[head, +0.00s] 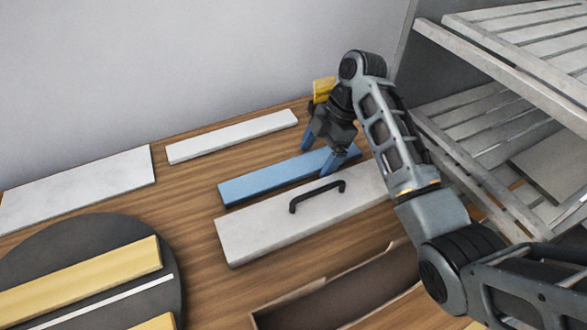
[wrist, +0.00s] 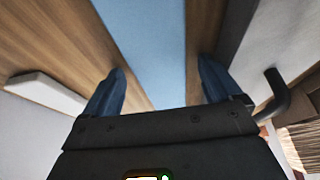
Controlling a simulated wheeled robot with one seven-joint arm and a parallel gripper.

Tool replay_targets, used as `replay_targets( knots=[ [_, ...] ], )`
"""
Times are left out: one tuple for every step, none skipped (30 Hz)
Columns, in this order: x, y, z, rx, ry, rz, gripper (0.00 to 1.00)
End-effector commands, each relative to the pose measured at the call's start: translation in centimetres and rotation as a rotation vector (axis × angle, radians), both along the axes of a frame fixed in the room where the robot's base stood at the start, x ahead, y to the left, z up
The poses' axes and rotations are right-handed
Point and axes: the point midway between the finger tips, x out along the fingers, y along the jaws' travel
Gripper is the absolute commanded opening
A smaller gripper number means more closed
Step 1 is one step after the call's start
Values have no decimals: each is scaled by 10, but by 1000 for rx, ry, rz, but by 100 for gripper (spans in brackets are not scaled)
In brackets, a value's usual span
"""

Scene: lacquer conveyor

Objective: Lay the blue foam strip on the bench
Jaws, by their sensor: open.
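The blue foam strip (head: 262,181) lies flat on the wooden bench (head: 205,197), between a white strip and a grey board with a black handle. My gripper (head: 328,158) is over the right end of the strip, its fingers apart and pointing down. In the wrist view the blue strip (wrist: 150,45) runs between the two fingertips of my gripper (wrist: 163,88), with wood showing on both sides of it. The fingers do not appear to touch the strip. The strip's far right end is partly hidden by my gripper in the head view.
A grey board (head: 250,233) with a black handle (head: 317,195) lies close in front of the strip. A white strip (head: 232,136) lies behind. An open box (head: 340,300) is in front, a slatted rack (head: 500,130) at right. A dark disc (head: 105,235) carries yellow strips.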

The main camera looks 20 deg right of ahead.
Motion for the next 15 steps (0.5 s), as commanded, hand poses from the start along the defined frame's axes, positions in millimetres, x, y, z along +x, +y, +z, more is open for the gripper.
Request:
replay_targets(
  knots=[
    [0,0,0,0,0,0,92],
    [0,0,0,0,0,0,90],
    [0,0,0,0,0,0,86],
    [0,0,0,0,0,0,83],
    [0,0,0,0,0,0,80],
    [0,0,0,0,0,0,76],
    [0,0,0,0,0,0,73],
    [0,0,0,0,0,0,70],
    [0,0,0,0,0,0,67],
    [0,0,0,0,0,0,64],
    [0,0,0,0,0,0,61],
    [0,0,0,0,0,0,57],
    [0,0,0,0,0,0,54],
    [0,0,0,0,0,0,51],
    [0,0,0,0,0,0,47]
  ],
)
